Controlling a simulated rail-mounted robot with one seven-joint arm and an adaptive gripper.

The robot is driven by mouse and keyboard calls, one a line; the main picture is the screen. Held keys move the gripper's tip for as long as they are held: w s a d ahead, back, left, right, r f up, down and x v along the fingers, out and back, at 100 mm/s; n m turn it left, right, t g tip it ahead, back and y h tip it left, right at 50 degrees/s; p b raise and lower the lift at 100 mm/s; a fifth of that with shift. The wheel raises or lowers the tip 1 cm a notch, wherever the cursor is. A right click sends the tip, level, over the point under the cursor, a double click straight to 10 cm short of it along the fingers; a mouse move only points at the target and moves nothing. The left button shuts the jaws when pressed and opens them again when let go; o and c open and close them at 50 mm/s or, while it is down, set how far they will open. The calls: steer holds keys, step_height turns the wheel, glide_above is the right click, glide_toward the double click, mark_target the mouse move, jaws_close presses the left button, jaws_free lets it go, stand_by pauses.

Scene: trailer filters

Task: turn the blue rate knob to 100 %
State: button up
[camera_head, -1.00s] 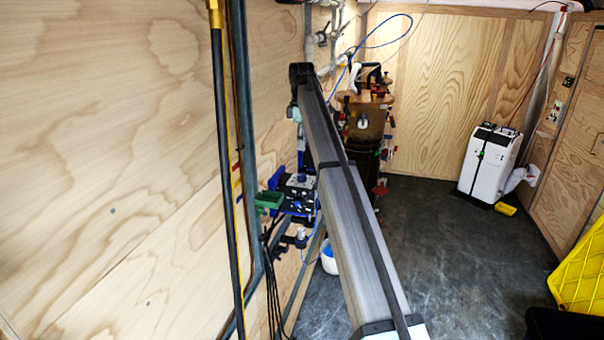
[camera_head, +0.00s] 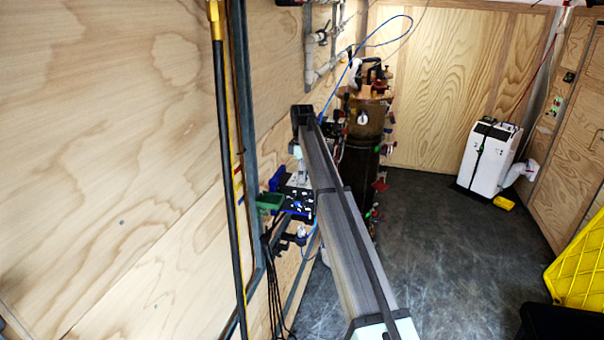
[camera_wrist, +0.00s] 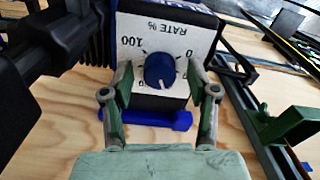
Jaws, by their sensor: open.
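The blue rate knob (camera_wrist: 159,71) sits on a white panel (camera_wrist: 140,27) in the wrist view. A pale pointer mark on the knob faces down in the picture, towards me. My gripper (camera_wrist: 160,73) is open, with one finger on each side of the knob. Gaps show between the fingers and the knob, though depth is hard to judge. In the head view, my arm hides the knob.
A green tray (camera_head: 270,201) is fixed near the wall in the head view; a green part (camera_wrist: 290,122) shows at the right in the wrist view. Dark equipment crowds the wrist view's left edge. A blue bar (camera_wrist: 175,120) lies below the panel.

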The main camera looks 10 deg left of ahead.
jaws_close()
